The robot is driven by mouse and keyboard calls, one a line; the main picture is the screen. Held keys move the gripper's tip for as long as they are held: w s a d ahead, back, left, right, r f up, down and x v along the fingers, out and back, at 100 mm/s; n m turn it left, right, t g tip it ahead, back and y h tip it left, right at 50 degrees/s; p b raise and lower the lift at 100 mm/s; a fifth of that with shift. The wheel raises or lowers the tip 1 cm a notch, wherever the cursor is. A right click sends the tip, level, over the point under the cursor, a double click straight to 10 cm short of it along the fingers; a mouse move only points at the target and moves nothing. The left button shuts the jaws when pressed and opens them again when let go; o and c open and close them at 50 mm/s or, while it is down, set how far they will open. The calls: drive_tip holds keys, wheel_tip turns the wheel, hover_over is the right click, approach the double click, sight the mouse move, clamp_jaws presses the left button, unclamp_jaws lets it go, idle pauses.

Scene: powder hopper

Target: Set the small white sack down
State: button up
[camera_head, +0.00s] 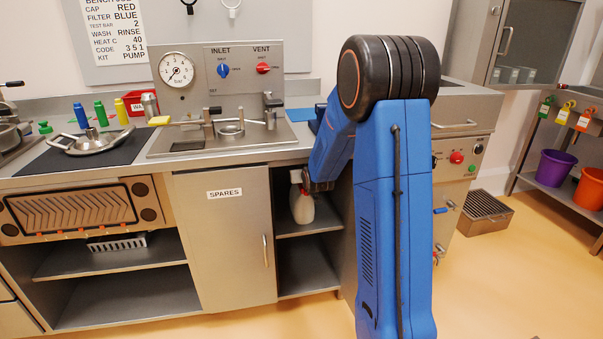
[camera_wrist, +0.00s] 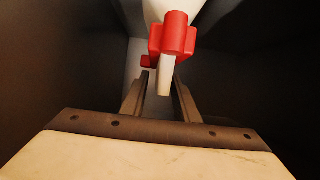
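I cannot make out a small white sack in either view. A white bottle with a red trigger head (camera_wrist: 173,38) is just ahead of my gripper (camera_wrist: 160,88) in the wrist view. The two fingers stand apart, with a pale area showing between them; I see no sack held there. In the head view the white bottle (camera_head: 303,207) stands upright on the upper shelf of the open bay. My blue arm reaches into this bay, and its dark end is close beside the bottle's top. The fingertips are hard to make out there.
The SPARES cabinet door (camera_head: 222,240) is shut, left of the bay. The bay's lower shelf (camera_head: 306,272) looks empty. The worktop above holds a pressure gauge (camera_head: 176,70) panel, a steel lid (camera_head: 93,141) and small coloured bottles. A purple bucket (camera_head: 553,168) stands far right.

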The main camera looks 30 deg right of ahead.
drive_tip(key=shift+s+r, duration=0.1)
drive_tip(key=shift+r, duration=0.1)
drive_tip(key=s+a+r+n+g+y, duration=0.1)
drive_tip(key=s+a+r, duration=0.3)
drive_tip(key=s, duration=0.6)
drive_tip(key=s+a+r+g+y, duration=0.1)
drive_tip(key=s+a+r+g, duration=0.1)
drive_tip(key=s+a, duration=0.55)
drive_tip(key=s+a+r+n+g, duration=0.1)
drive_tip(key=s+a+r, duration=0.25)
drive_tip(key=s, duration=0.75)
drive_tip(key=s+a+f+g, duration=0.1)
drive_tip(key=s+a+g, duration=0.1)
drive_tip(key=s, duration=0.9)
drive_tip(key=s+a+n+g+y, duration=0.1)
drive_tip(key=s+a, duration=0.3)
drive_tip(key=s, duration=0.7)
drive_tip(key=shift+s+a+f+g+y, duration=0.3)
drive_tip(key=shift+a+f+g, duration=0.1)
drive_tip(key=shift+g, duration=0.1)
